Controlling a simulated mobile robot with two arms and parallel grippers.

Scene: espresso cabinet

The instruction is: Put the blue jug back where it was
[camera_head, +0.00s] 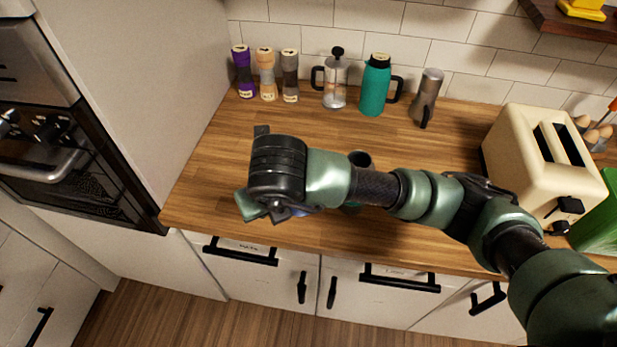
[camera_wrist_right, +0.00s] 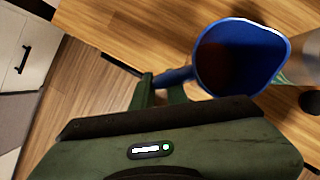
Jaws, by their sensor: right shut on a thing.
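The blue jug (camera_wrist_right: 240,58) shows in the right wrist view with its open mouth toward the camera and a dark inside. My right gripper (camera_wrist_right: 162,88) is shut on its handle (camera_wrist_right: 172,77). In the head view my right gripper (camera_head: 262,212) is over the counter's front left part. The jug is almost wholly hidden there under the wrist; only a sliver of blue (camera_head: 292,211) shows. I cannot tell whether the jug touches the counter. My left gripper is in neither view.
On the wooden counter (camera_head: 215,170), several grinders (camera_head: 266,80), a glass press (camera_head: 335,85), a teal jug (camera_head: 375,90) and a grey pitcher (camera_head: 425,98) stand along the wall. A cream toaster (camera_head: 530,160) stands right. A dark-topped object (camera_head: 360,158) is partly behind my arm.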

